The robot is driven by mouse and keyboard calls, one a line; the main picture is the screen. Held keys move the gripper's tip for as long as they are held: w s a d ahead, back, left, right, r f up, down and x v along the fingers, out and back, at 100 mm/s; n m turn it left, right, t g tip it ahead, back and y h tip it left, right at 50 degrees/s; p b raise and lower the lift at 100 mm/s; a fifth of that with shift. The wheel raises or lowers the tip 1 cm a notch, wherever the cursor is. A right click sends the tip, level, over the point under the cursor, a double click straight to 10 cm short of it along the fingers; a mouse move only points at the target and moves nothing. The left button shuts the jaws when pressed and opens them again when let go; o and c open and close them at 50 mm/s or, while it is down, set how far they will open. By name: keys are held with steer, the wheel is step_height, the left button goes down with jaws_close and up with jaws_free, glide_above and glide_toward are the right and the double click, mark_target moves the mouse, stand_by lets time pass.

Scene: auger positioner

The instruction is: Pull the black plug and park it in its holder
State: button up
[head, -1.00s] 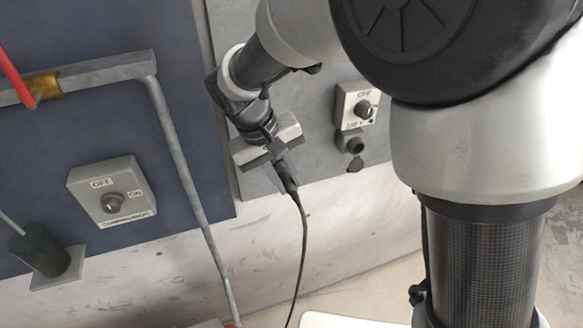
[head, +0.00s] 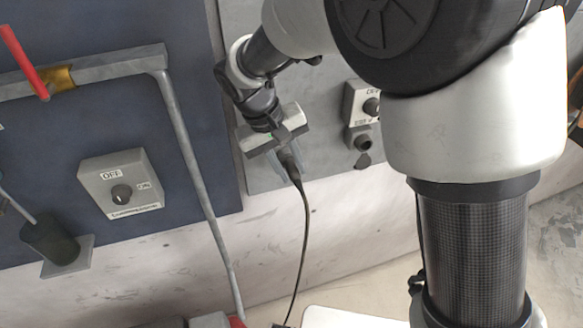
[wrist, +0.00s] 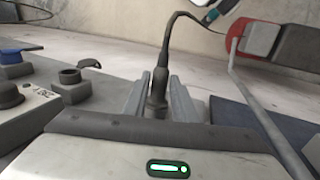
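The black plug (head: 289,164) is between the fingers of my gripper (head: 284,158), with its black cable hanging down. In the wrist view the plug (wrist: 158,95) sits between both fingers of my gripper (wrist: 158,103), its cable running up and away. The grey wall socket (head: 362,142) is apart from the plug, to its right, with its cap hanging open below. The socket also shows in the wrist view (wrist: 74,92), left of the fingers, with its cap flipped up. I cannot tell for certain which part is the plug's holder.
A switch box (head: 376,104) sits above the socket. A larger OFF/ON box (head: 121,184), a grey pipe (head: 190,150), a red handle (head: 24,62) and a black cylinder on a bracket (head: 50,242) are on the left. A red-and-grey object (wrist: 262,40) shows at upper right.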

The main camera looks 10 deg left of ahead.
steer(key=o, duration=0.3)
steer(key=v, duration=1.7)
steer(key=shift+r, duration=0.2)
steer(key=s+d+r+m+t+y, duration=0.1)
steer(key=s+d+m, duration=0.15)
steer(key=d, duration=0.95)
steer(key=s+d+r+m+t+y, duration=0.15)
steer(key=s+d, duration=0.25)
steer(key=d, duration=0.7)
steer(key=s+d+f+m+t, duration=0.1)
steer(key=s+d+f+m, duration=0.1)
steer(key=s+d+f, duration=0.2)
steer(key=shift+s+d, duration=0.75)
steer(key=shift+d, duration=0.45)
steer(key=shift+y, duration=0.25)
